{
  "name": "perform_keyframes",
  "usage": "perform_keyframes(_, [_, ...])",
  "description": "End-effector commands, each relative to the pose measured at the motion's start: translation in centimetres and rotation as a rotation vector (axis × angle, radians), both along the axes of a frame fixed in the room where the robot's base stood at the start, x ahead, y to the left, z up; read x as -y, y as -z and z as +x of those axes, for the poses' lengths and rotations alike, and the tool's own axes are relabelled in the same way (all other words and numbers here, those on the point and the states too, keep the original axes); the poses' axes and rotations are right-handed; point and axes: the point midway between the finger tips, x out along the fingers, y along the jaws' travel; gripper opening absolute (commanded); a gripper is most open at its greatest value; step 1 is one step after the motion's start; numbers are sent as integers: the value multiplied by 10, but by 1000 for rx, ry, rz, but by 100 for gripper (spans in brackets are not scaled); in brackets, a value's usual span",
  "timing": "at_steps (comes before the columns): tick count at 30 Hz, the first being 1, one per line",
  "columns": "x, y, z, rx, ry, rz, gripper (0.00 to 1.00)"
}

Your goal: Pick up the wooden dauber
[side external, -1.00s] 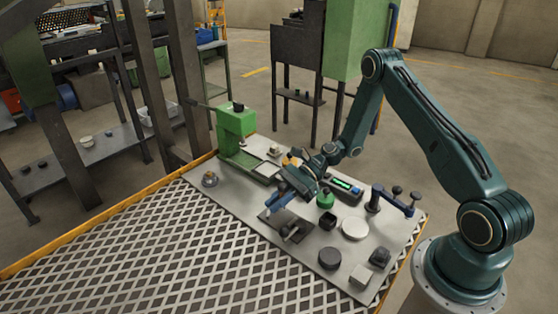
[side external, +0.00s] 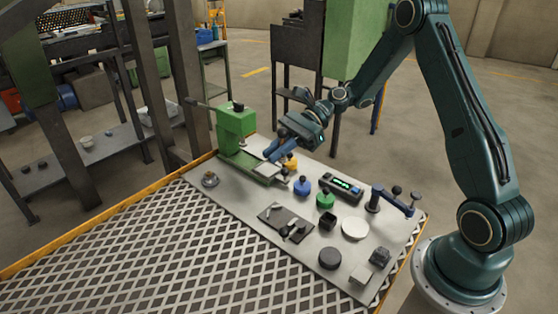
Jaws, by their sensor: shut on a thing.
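My gripper (side external: 278,151) is raised at the far end of the grey work plate (side external: 240,203), over the right end of the green press base (side external: 245,166). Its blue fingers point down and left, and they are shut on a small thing. That thing is too small and too much covered to make out, so I cannot tell whether it is the wooden dauber. I cannot pick out a wooden dauber elsewhere. A yellow-orange bottle (side external: 290,161) stands just right of and below the fingers.
A blue bottle (side external: 302,187) and a green bottle (side external: 325,200) stand mid-plate. A dark pad (side external: 270,213) bears dark tools. A display box (side external: 342,187), white disc (side external: 355,228), black disc (side external: 330,258) and blue lever stand (side external: 375,200) are to the right. The green press (side external: 236,122) rises left.

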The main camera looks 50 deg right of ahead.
Motion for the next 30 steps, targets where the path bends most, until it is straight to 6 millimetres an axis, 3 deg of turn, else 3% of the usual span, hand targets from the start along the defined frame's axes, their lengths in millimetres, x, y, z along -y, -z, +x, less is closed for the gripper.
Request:
perform_keyframes(7, [0,-8,0,-1,0,-1,0])
perform_keyframes(30, [-3,-4,4,-1,49,-1,0])
